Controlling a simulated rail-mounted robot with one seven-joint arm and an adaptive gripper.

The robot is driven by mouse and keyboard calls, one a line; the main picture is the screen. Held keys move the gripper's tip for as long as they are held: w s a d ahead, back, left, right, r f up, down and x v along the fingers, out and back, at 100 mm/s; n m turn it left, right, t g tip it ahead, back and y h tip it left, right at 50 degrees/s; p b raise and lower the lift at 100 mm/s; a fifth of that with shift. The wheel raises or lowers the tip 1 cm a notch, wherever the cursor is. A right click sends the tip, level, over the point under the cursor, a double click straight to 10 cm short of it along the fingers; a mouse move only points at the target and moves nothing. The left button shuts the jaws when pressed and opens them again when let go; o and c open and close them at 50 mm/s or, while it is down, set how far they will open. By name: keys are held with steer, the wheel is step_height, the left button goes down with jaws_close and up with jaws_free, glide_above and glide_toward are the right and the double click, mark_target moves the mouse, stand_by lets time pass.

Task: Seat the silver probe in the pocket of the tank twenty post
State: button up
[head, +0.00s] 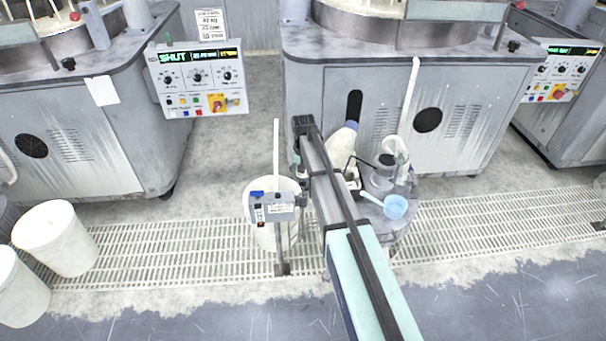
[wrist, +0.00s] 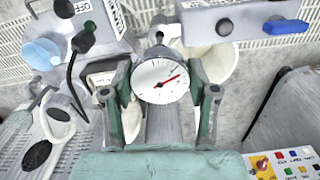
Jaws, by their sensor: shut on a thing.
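My gripper (wrist: 160,98) has its two green-padded fingers on either side of a round white dial with a red needle. I take this dial to be the head of the silver probe (wrist: 158,78); its stem is mostly hidden. The gripper is shut on it. A grey box with a blue part (head: 272,207) stands on a post over a white bucket (head: 257,238). The same box shows at the upper right of the wrist view (wrist: 245,20). I cannot make out a pocket or a twenty label.
White buckets (head: 55,238) stand at the left. Grey polishing machines (head: 75,150) line the back. A floor grating (head: 150,255) runs across the front.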

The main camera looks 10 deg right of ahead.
mark_target(303, 185)
steer(key=shift+f+b, duration=0.95)
steer(key=shift+f, duration=2.05)
steer(key=o, duration=1.3)
steer(key=shift+c, duration=0.2)
step_height(303, 185, up, 12)
steer(key=shift+w, duration=0.1)
